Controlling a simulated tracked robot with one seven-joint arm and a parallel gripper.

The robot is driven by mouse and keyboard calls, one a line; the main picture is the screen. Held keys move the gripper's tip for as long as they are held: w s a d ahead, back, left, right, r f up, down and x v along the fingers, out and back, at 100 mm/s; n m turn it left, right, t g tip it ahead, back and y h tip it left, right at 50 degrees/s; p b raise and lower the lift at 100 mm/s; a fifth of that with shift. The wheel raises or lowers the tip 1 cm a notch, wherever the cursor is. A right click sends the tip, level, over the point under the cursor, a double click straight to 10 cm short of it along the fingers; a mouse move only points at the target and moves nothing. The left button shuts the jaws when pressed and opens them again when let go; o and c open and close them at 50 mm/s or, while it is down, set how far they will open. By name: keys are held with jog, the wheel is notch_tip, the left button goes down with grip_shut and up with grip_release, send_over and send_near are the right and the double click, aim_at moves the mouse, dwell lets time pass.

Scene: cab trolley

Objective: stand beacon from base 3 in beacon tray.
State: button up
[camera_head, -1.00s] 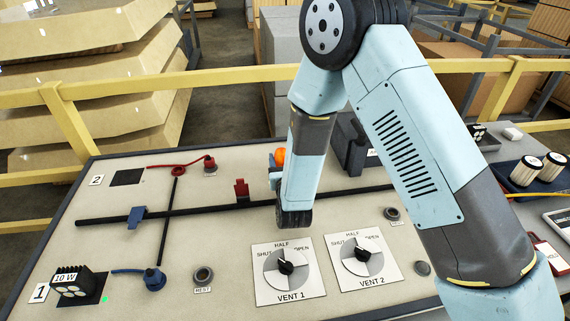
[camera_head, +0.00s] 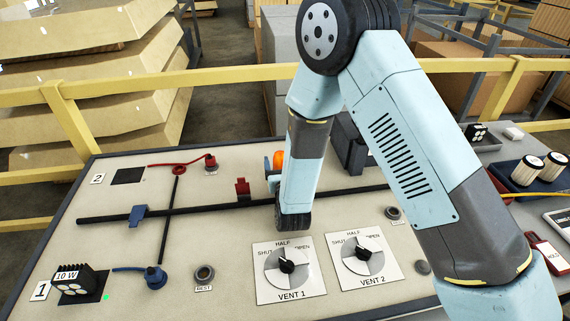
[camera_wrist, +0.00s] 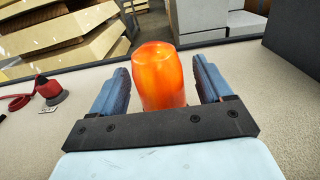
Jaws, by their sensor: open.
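The orange beacon (camera_wrist: 162,78) stands upright on the board between the two blue fingers of my gripper (camera_wrist: 162,85) in the wrist view. A gap shows on the right side of the beacon, and the left finger is close to it. The gripper is open around it. In the head view only part of the beacon (camera_head: 278,160) shows past my forearm, next to a blue finger of my gripper (camera_head: 270,172). The base under the beacon is hidden. A dark blue tray (camera_head: 520,185) on the right holds white-topped cylinders; I cannot tell if it is the beacon tray.
Vent 1 dial (camera_head: 287,262) and vent 2 dial (camera_head: 361,254) sit in front of my arm. A black rail (camera_head: 225,207) with a red clip (camera_head: 243,187) crosses the board. A dark grey block (camera_head: 352,150) stands right of the beacon. A yellow railing (camera_head: 230,75) runs behind.

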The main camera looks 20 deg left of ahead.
jog(key=v, duration=0.7)
jog(key=shift+s+d+r, duration=0.1)
jog(key=shift+s, duration=0.1)
